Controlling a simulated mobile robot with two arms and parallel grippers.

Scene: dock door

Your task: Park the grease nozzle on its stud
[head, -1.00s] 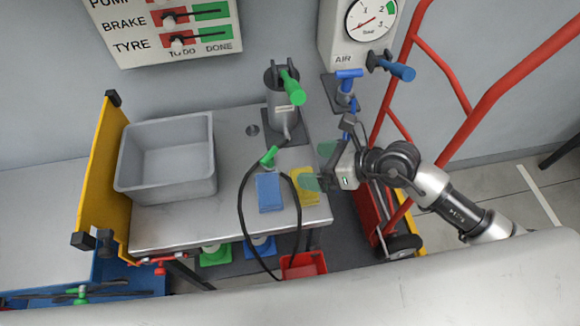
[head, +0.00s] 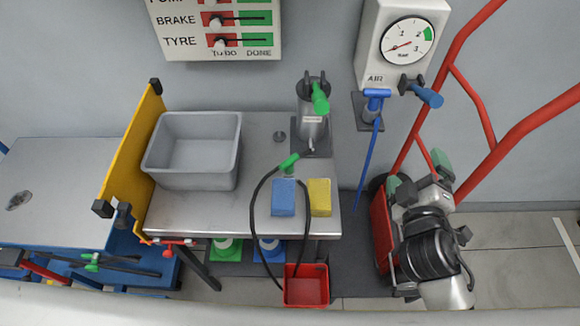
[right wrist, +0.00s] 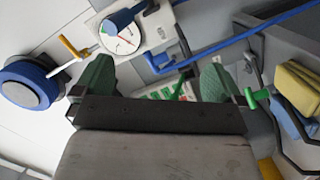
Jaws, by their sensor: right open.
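The grease nozzle, with its green grip (head: 289,161), is on the steel bench behind the blue block, on the end of a black hose. The hose loops over the bench's front edge. A green grip, probably the nozzle's, shows in the right wrist view (right wrist: 258,97). The grey grease pump (head: 313,130) with a green lever stands behind it. A small dark round fitting (head: 280,136) is on the bench left of the pump; I cannot tell if it is the stud. My right gripper (head: 418,174) is open and empty, right of the bench by the red hand truck. My left gripper is not in view.
A grey bin (head: 193,181), a blue block (head: 283,197) and a yellow block (head: 320,197) are on the bench. A red bin (head: 306,285) is below its front edge. A blue hose (head: 370,165) hangs under the air gauge (head: 404,41). The red hand truck (head: 477,101) stands at right.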

